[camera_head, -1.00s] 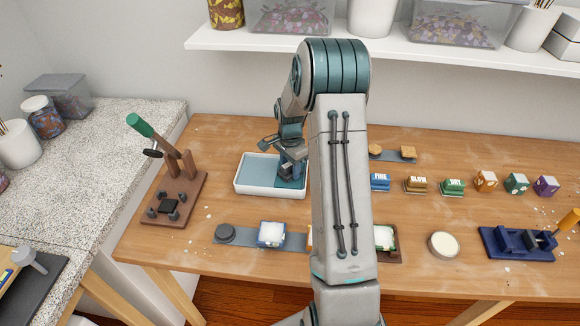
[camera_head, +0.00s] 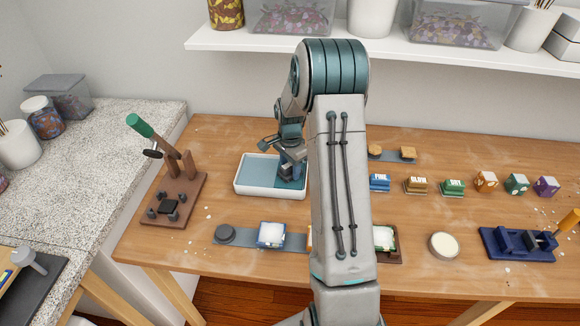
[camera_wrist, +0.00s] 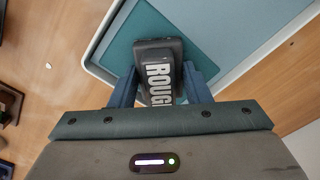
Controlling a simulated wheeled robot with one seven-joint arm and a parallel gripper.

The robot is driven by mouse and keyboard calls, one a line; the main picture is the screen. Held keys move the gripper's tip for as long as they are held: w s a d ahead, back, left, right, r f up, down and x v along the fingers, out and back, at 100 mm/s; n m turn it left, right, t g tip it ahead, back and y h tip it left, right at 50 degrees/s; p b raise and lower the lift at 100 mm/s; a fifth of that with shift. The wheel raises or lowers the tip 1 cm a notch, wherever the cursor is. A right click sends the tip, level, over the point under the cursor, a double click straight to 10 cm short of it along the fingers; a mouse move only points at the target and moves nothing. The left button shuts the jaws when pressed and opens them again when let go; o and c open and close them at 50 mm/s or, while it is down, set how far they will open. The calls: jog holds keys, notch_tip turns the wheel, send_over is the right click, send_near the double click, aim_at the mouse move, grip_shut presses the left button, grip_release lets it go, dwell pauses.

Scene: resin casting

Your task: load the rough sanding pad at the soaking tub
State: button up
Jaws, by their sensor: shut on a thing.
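The soaking tub (camera_head: 262,192) is a white shallow tray with pale blue water and a darker teal section at its right side. It stands on the wooden table left of my arm. My gripper (camera_head: 291,172) is over the teal section. In the wrist view my gripper (camera_wrist: 160,88) is shut on the rough sanding pad (camera_wrist: 158,62), a dark block lettered "ROUGH". The pad is over the teal section of the tub (camera_wrist: 97,68); I cannot tell whether it touches it. In the head view the pad is hidden by the gripper and arm.
A brown press with a green handle (camera_head: 170,190) stands left of the tub. A grey strip (camera_head: 296,242) with a white-topped block lies in front.

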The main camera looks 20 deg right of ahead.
aim_at(290, 164)
jog(key=shift+r+p, duration=1.8)
jog(key=shift+r, duration=1.65)
